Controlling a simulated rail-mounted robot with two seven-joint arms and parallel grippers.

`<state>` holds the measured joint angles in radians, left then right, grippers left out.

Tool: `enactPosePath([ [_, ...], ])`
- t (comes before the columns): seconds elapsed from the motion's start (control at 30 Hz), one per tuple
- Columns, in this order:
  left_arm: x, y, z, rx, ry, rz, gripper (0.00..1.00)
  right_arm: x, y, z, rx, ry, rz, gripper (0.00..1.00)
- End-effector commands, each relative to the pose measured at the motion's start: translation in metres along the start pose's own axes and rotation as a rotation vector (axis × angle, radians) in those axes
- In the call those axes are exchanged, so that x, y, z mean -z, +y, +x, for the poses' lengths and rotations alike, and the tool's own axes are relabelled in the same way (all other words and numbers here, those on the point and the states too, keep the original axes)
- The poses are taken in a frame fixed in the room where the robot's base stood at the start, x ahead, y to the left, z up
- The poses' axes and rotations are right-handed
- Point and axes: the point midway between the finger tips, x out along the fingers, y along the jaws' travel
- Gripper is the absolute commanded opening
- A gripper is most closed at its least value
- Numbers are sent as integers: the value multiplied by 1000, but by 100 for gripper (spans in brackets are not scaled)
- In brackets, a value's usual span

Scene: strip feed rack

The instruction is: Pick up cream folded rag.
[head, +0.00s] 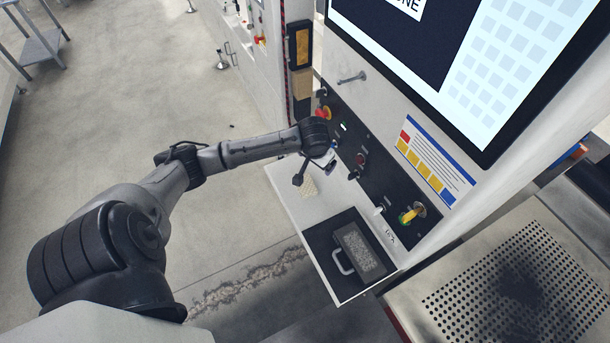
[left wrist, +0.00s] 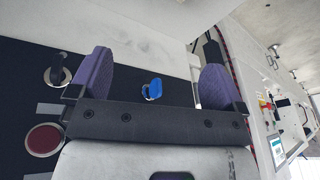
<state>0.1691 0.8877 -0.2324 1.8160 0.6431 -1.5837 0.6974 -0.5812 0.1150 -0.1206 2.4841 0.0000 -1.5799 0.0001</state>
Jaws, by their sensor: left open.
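The cream folded rag (head: 308,187) lies on the white shelf (head: 290,193) below the control panel in the head view, partly hidden by my left gripper. My left gripper (head: 315,172) is above and close to the rag in that view. In the left wrist view my left gripper (left wrist: 155,85) is open, its two purple-padded fingers wide apart with nothing held between them. A blue switch (left wrist: 152,89) on the dark panel shows behind the gap. The rag does not show in the left wrist view. My right gripper is in neither view.
A black tray (head: 325,262) with a handled grey block (head: 362,250) sits at the shelf's near end. The control panel (head: 375,175) with knobs and a yellow-green switch (head: 411,214) rises behind the shelf. A red button (left wrist: 43,140) shows in the left wrist view.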

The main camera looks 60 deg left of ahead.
Motion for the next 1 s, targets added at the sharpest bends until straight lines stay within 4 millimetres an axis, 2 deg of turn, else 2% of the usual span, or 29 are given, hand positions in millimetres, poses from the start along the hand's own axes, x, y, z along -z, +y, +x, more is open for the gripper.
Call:
enactPosePath([
  [0.03,3,-15,2,2,-55,-140,96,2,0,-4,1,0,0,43],
  [0.13,2,-30,10,-1,-146,-413,96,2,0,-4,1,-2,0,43],
  [0.3,-5,-38,17,10,-249,-776,96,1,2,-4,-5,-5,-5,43],
  [0.4,-7,-38,19,20,-280,-913,96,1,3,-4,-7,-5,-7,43],
  [0.57,-10,-37,22,32,-305,-1034,96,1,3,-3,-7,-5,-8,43],
  [0.67,-13,-36,31,36,-312,-1061,96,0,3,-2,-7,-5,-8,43],
  [1.0,-28,-28,84,36,-311,-1065,96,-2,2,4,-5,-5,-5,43],
])
